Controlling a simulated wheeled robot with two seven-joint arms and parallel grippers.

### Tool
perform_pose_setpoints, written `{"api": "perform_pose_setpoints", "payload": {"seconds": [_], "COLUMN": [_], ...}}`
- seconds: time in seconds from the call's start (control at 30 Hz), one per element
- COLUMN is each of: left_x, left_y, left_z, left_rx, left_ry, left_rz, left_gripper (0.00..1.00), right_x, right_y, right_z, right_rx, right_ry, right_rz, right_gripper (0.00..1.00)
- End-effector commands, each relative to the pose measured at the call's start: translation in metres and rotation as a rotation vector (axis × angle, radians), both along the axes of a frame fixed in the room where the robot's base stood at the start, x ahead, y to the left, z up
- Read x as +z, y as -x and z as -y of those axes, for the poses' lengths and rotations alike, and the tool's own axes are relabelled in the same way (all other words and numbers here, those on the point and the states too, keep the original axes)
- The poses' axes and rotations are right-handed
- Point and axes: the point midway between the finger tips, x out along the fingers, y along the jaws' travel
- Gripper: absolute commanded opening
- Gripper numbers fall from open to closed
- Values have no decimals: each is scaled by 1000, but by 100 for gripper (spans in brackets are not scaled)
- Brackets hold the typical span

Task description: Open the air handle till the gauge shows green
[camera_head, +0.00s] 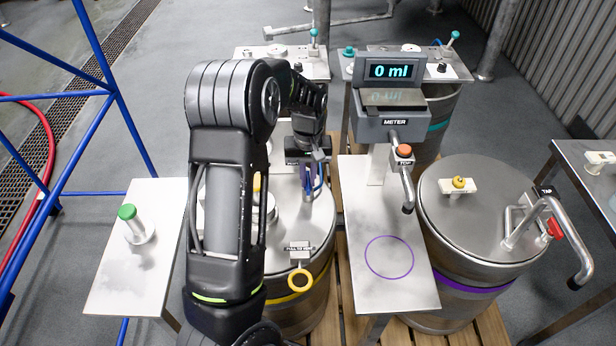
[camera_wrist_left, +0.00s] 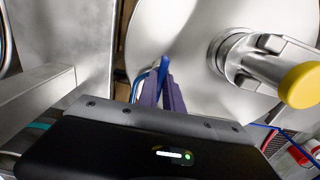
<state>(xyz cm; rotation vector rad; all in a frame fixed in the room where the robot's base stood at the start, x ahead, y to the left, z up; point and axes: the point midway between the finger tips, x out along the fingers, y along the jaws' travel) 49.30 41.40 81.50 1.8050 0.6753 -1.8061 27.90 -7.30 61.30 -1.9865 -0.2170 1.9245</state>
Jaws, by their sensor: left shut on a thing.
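My left gripper (camera_head: 311,192) reaches over the lid of the left steel keg (camera_head: 290,228) and is shut on a blue handle. In the left wrist view, the bent blue handle (camera_wrist_left: 163,64) shows at the fingertips of the left gripper (camera_wrist_left: 164,80), beside the round lid. The fingers cover most of the handle, so I cannot tell how far it is turned. I can make out no gauge; my arm hides part of the keg. My right gripper is not in view.
A meter (camera_head: 392,130) reading 0 ml stands right of the left keg. A yellow pull ring (camera_head: 299,280) hangs at the keg's front. A yellow-capped fitting (camera_wrist_left: 285,72) stands close to my fingers. A second keg (camera_head: 480,205) has a bent tap (camera_head: 560,235).

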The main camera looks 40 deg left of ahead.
Motion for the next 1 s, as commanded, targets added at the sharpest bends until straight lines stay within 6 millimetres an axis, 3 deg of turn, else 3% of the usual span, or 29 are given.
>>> {"api": "perform_pose_setpoints", "payload": {"seconds": [0.3,0.63,1.0], "left_x": [0,4,57], "left_y": [0,-1,-1], "left_z": [0,0,0], "left_rx": [1,-1,0], "left_ry": [0,-1,-1], "left_rz": [1,2,6], "left_gripper": [32,32,32], "right_x": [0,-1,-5], "right_y": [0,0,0], "right_z": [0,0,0], "right_rx": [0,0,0], "right_ry": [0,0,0], "right_rz": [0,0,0], "right_gripper": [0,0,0]}}
